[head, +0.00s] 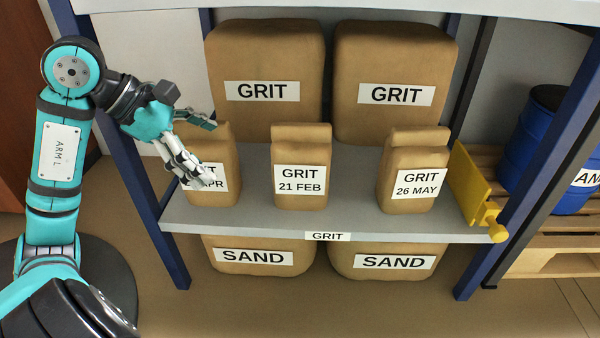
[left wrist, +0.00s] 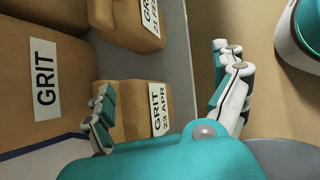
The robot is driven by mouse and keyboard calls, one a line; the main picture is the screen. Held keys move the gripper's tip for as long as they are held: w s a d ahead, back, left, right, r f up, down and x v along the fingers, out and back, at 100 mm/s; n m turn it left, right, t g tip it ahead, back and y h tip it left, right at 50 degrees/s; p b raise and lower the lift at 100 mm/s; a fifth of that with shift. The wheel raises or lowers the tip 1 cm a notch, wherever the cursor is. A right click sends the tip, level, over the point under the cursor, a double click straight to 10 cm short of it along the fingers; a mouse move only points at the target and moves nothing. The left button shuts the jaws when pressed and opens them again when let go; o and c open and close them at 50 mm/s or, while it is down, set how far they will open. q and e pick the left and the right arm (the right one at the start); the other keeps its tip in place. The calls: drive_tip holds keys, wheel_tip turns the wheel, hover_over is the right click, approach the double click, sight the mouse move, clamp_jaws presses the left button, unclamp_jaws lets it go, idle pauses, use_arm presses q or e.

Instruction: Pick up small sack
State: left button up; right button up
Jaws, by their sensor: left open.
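Three small brown sacks stand upright in a row on the grey shelf (head: 330,222). The left sack (head: 195,190) is partly hidden behind my left gripper (head: 206,152); its label reads GRIT 23 APR in the left wrist view (left wrist: 130,122). The middle sack (head: 301,200) is labelled GRIT 21 FEB, and the right sack (head: 413,196) GRIT 26 MAY. My left gripper is open, its fingers spread on either side of the left sack. In the left wrist view the gripper (left wrist: 168,88) is open around that sack; whether a finger touches it, I cannot tell. My right gripper is not in view.
Two large GRIT sacks (head: 262,65) (head: 395,70) stand behind the small ones. Two SAND sacks (head: 250,270) (head: 387,272) lie below the shelf. A blue post (head: 155,215) is close to my left arm. A yellow bracket (head: 470,185) and blue drum (head: 545,150) are at right.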

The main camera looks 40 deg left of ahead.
sight(306, 138)
use_arm(q)
drive_tip(key=w+d, duration=0.1)
drive_tip(key=w, duration=0.1)
drive_tip(key=w+d, duration=0.2)
drive_tip(key=w, duration=0.1)
drive_tip(key=w+d, duration=0.1)
drive_tip(key=w, duration=0.1)
drive_tip(key=shift+w+d+r, duration=0.15)
drive_tip(key=shift+w+d, duration=0.05)
drive_tip(key=shift+d, duration=0.05)
drive_tip(key=shift+w+d+p, duration=0.4)
drive_tip(key=shift+w+d, duration=0.15)
drive_tip(key=shift+w, duration=0.35)
drive_tip(key=shift+w+d+p, duration=0.35)
drive_tip(key=shift+w+d, duration=0.15)
drive_tip(key=shift+w, duration=0.35)
drive_tip(key=w+d, duration=0.2)
drive_tip(key=w, duration=0.1)
drive_tip(key=shift+w+d, duration=0.1)
drive_tip(key=shift+w, duration=0.1)
drive_tip(key=shift+w+d+f+b, duration=0.1)
drive_tip(key=shift+w+f+b, duration=0.1)
drive_tip(key=shift+f+b, duration=0.3)
drive_tip(key=shift+w+f, duration=0.15)
drive_tip(key=shift+f, duration=0.05)
